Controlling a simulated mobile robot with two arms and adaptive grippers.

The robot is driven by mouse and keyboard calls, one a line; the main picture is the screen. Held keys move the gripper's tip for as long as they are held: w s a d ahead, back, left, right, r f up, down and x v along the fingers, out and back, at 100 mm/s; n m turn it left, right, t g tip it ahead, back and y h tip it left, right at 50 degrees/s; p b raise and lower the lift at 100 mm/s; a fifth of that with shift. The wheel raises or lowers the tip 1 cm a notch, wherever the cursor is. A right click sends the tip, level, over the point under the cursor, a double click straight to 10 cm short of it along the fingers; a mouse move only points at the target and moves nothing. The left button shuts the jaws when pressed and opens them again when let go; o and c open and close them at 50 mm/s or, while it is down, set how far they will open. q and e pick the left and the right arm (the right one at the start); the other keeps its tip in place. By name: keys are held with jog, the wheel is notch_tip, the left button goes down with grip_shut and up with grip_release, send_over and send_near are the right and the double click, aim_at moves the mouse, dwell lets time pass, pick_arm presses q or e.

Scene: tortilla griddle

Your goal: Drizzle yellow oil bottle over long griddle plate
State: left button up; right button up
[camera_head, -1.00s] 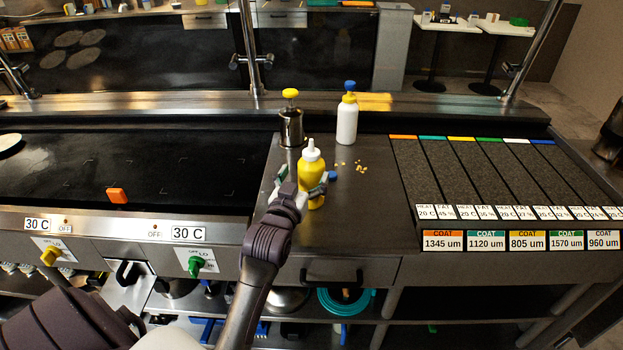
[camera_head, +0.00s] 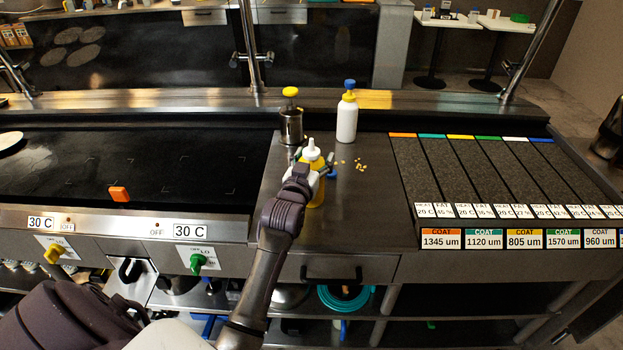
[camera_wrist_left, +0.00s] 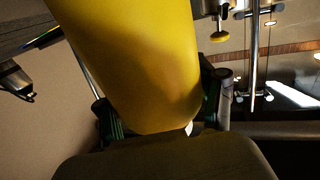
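The yellow oil bottle (camera_head: 317,187) with a white nozzle cap stands upright on the steel counter, right of the long griddle plate (camera_head: 80,165). My left gripper (camera_head: 314,160) is around the bottle, one finger on each side. The fingers look spread, and contact with the bottle is hard to make out. In the left wrist view the yellow bottle (camera_wrist_left: 140,65) fills the middle between the fingers, and its lower part is hidden. My right gripper is not in view.
A steel canister with a yellow knob (camera_head: 291,122) and a white bottle with a blue cap (camera_head: 347,118) stand behind. Yellow crumbs (camera_head: 358,164) lie to the right. An orange block (camera_head: 119,194) is on the griddle's front edge. Labelled dark strips (camera_head: 470,170) are at right.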

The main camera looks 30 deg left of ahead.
pick_arm(q)
jog(key=c, duration=0.9)
jog(key=shift+o, duration=0.2)
jog(key=shift+r, duration=0.15)
